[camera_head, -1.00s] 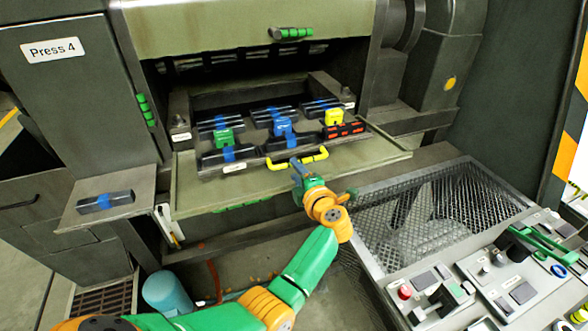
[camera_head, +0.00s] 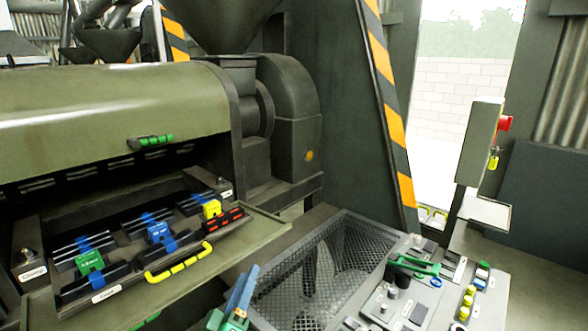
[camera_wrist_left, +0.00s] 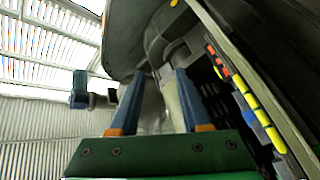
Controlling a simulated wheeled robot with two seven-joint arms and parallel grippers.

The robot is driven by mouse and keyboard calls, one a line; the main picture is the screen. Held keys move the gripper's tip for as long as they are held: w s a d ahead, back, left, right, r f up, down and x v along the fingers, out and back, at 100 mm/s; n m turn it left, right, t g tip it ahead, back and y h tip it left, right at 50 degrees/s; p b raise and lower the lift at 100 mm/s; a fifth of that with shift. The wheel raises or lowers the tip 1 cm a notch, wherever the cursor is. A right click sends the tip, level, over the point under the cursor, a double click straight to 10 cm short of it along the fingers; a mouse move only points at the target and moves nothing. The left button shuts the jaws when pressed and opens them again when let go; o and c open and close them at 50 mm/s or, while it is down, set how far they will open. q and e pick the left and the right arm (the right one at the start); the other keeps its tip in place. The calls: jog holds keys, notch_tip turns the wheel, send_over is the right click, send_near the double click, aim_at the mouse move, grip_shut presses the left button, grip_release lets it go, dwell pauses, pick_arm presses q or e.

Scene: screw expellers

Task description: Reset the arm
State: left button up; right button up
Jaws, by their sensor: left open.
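My left gripper (camera_head: 244,284) shows at the bottom of the head view, pointing up, with two blue fingers parted and nothing between them. It is in front of the press drawer and beside the mesh-covered pit, clear of the yellow handle (camera_head: 179,264). In the left wrist view the fingers of this gripper (camera_wrist_left: 160,80) stand apart and empty, with the yellow handle (camera_wrist_left: 263,117) to their right. Most of the left arm is out of the head view. My right gripper is not in view.
The press drawer (camera_head: 205,276) holds dark blocks with blue, green and yellow parts. A mesh grate (camera_head: 310,270) lies to its right. A control panel (camera_head: 425,285) with a green handle and buttons stands at the lower right. A striped post (camera_head: 388,100) rises behind.

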pick_arm(q)
jog(key=s+d+f+m+g+h, duration=0.35)
jog(key=s+f+m+g, duration=0.6)
jog(key=s+f, duration=0.45)
jog(key=s+a+f+g+y, duration=0.3)
jog(key=s+a, duration=0.1)
jog(key=s, duration=0.3)
jog(key=s+a+f+g+y, duration=0.2)
jog(key=s+a+g+y, duration=0.15)
jog(key=s, duration=0.35)
notch_tip(320, 180, down, 16)
jog(key=s+g, duration=0.1)
jog(key=s, duration=0.1)
jog(key=s+a+f+g, duration=0.1)
jog(key=s+a+f, duration=0.2)
jog(key=s+f, duration=0.8)
jog(key=shift+s+f+m+g, duration=0.25)
jog(key=shift+s+m, duration=0.2)
jog(key=shift+s, duration=0.5)
